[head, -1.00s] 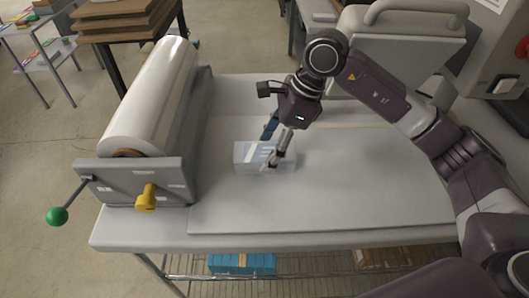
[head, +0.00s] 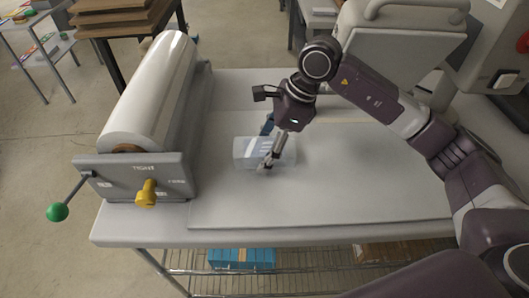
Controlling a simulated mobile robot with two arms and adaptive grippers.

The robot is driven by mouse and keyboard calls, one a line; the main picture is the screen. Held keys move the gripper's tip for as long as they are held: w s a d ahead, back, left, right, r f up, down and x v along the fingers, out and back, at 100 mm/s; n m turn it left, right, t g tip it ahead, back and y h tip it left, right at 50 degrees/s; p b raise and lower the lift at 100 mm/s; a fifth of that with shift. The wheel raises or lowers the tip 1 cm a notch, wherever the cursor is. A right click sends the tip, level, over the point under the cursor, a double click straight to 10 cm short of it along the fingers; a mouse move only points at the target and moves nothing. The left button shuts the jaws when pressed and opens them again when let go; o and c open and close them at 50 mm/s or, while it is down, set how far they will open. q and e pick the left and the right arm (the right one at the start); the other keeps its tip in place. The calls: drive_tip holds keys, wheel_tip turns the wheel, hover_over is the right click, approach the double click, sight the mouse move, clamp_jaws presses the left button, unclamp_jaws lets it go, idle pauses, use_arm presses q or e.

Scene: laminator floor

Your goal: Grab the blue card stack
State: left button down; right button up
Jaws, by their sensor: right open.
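A pale translucent blue box-like thing (head: 243,147) with whitish stripes lies on the grey work table. I cannot tell whether it is the card stack or a clear case holding cards. My right gripper (head: 264,156) is over its right part, fingers pointing down and partly covering it. The gripper is open; I cannot tell whether its fingertips touch the thing. My left gripper is not in view.
A laminator with a large white roll (head: 152,92), a yellow knob (head: 147,193) and a green-ended crank (head: 57,211) stands at the table's left. A grey machine (head: 400,50) stands at the back right. The table top (head: 340,190) right of the gripper is clear.

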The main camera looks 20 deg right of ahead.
drive_tip(key=shift+f, duration=0.1)
idle(0.4)
drive_tip(key=c, duration=1.4)
